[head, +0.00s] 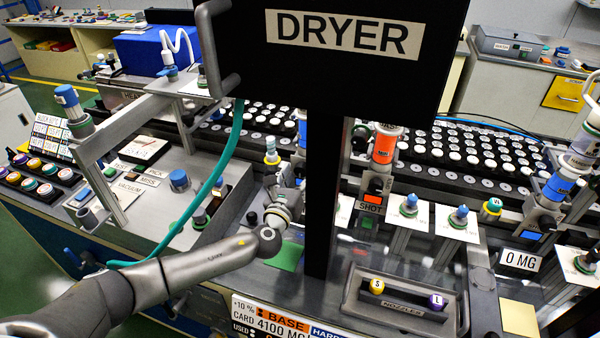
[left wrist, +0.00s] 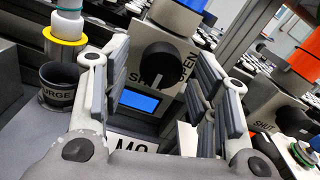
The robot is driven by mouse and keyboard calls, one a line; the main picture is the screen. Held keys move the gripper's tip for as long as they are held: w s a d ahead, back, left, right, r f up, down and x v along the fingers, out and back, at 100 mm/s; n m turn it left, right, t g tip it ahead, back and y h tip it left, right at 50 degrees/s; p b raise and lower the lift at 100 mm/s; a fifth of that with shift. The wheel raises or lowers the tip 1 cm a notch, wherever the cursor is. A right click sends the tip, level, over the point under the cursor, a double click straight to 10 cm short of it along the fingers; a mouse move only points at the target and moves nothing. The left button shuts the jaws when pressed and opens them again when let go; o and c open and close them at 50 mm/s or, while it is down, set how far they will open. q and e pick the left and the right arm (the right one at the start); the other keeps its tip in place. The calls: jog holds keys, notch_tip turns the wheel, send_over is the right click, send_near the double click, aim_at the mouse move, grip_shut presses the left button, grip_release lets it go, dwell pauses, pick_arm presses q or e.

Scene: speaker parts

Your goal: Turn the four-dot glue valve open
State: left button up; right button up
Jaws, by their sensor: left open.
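The pointer lies low, between the two words. My left gripper (left wrist: 163,72) is open, with one finger on each side of the knob; I cannot tell whether they touch it. In the head view my left gripper (head: 287,190) is beside the black post, which hides part of this station. I make out no four-dot mark. My right gripper is out of view.
The black DRYER panel (head: 345,45) and its post (head: 323,200) stand close right of my left gripper. An orange-topped valve station (head: 384,146) and a blue one (head: 558,188) stand further right. A nozzle tray (head: 400,308) is in front. A yellow-ringed bottle (left wrist: 64,48) is left in the wrist view.

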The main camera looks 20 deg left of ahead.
pick_arm(q)
jog(key=shift+w, duration=0.4)
jog(key=c, duration=1)
jog(key=shift+f, duration=0.1)
